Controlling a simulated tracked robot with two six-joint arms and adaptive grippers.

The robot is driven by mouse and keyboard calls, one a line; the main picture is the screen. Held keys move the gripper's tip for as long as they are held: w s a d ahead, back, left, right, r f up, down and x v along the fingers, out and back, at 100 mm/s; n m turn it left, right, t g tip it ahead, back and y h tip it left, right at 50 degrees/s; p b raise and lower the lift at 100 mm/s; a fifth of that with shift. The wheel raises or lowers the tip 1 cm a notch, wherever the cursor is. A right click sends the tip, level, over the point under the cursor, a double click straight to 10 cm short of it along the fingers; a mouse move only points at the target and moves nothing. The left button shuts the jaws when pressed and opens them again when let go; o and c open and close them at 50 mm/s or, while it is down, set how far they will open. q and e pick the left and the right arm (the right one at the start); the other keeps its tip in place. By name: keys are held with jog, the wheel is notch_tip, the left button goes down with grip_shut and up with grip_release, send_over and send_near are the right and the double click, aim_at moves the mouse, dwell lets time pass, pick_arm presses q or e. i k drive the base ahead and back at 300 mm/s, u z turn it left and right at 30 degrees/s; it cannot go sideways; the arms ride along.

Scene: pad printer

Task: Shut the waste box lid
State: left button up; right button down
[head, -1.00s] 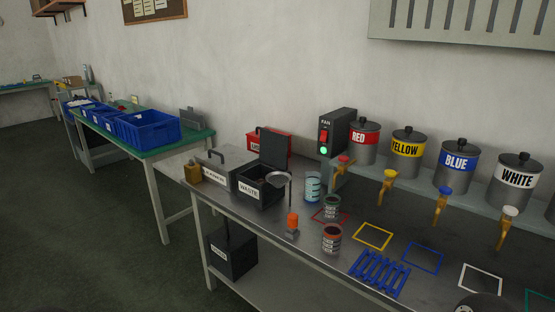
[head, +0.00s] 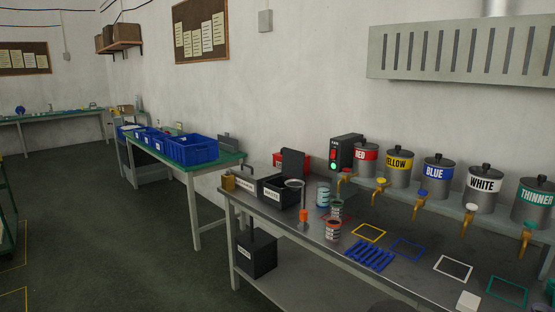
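The waste box (head: 277,195) is a black box with a white WASTE label, standing on the metal bench (head: 301,238). Neither of my grippers is in the head view.
A grey labelled box (head: 244,184) stands left of the waste box, and a red box (head: 291,160) is behind. Cans (head: 333,229), an orange-topped item (head: 303,216) and a blue rack (head: 370,255) are to the right. Labelled paint tanks (head: 437,175) line the shelf. Floor at left is free.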

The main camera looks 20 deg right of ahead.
aim_at(293, 162)
jog(key=u, duration=0.1)
jog(key=i, duration=1.65)
jog(key=z, duration=0.55)
jog(key=i, duration=0.4)
jog(key=z, duration=0.2)
